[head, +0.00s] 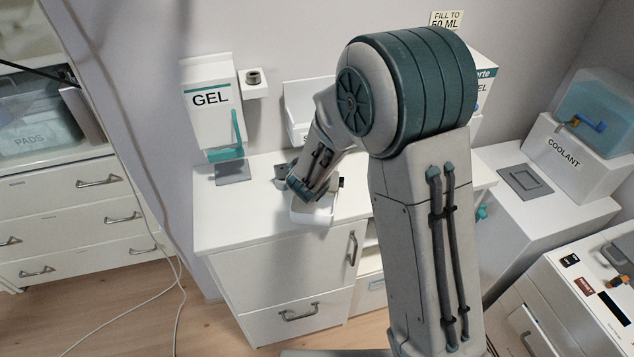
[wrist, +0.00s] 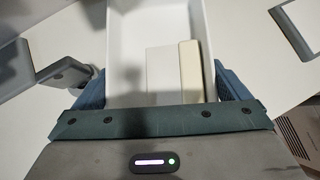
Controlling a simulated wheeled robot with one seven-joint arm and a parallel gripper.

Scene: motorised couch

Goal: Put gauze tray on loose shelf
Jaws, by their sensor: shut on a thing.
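The gauze tray (head: 314,214) is a small white open tray on or just above the white counter in the head view. In the wrist view the tray (wrist: 204,42) fills the space between my blue fingers, with a white block (wrist: 160,74) and a cream block (wrist: 191,72) inside. My gripper (head: 303,190) is shut on the tray; it also shows in the wrist view (wrist: 163,88). My arm hides part of the tray and counter in the head view. I cannot tell which surface is the loose shelf.
The white counter (head: 235,207) has drawers below. A GEL dispenser (head: 209,109) hangs at its back left, with a small holder (head: 253,84) beside it. A COOLANT container (head: 570,150) stands at right. A drawer cabinet (head: 75,215) stands at left. The counter's front left is clear.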

